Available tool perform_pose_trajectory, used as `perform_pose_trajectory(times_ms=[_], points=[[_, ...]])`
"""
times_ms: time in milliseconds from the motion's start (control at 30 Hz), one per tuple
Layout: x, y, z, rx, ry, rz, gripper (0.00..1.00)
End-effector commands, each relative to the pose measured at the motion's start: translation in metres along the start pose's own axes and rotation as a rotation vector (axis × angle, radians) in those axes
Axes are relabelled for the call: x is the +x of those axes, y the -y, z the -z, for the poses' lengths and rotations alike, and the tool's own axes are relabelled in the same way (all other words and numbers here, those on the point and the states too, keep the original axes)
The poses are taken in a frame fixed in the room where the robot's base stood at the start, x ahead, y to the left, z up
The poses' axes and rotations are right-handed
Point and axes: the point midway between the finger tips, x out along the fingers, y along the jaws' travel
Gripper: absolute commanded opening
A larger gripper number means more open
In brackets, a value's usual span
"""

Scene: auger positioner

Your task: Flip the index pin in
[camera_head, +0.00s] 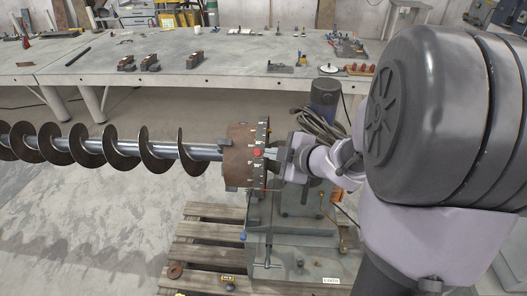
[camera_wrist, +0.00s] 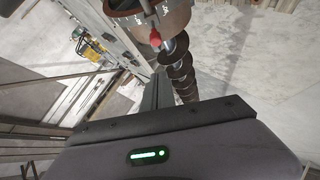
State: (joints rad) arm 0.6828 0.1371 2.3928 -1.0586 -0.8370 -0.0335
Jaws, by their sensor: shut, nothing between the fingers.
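The index pin appears to be the part with the red knob (camera_head: 257,152), at the rim of the rusty round drum (camera_head: 238,165) of the positioner. The knob (camera_wrist: 155,40) also shows in the wrist view, in front of the drum (camera_wrist: 172,22). My gripper (camera_head: 272,151) is shut and empty, with its fingertips close to the right side of the knob. In the wrist view the narrow shut fingers (camera_wrist: 157,82) point up toward the knob. I cannot tell whether they touch it. The pin's shaft and seat are too small to make out.
A steel auger (camera_head: 130,148) extends left from the drum. The positioner's grey-green base (camera_head: 290,238) stands on a wooden pallet (camera_head: 195,235). Behind is a long workbench (camera_head: 215,78) with tools and blocks. Dark cables (camera_head: 318,125) hang just behind my wrist.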

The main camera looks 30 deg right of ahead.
Motion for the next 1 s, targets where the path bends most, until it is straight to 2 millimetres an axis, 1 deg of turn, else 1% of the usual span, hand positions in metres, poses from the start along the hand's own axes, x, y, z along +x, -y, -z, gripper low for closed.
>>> perform_pose_trajectory(times_ms=[33,100,300,400,500,633,1000], points=[[0.012,0.004,-0.001,-0.001,-0.003,0.002,0.0],[0.028,0.004,-0.001,0.0,-0.002,0.002,0.0],[0.072,0.003,-0.001,0.0,-0.002,0.002,0.0],[0.091,0.003,-0.003,0.0,-0.001,0.001,0.0],[0.101,0.003,-0.017,0.002,0.002,0.0,0.0],[0.11,0.002,-0.025,0.001,0.0,0.0,0.0],[0.113,0.0,-0.028,0.0,0.0,-0.001,0.0]])
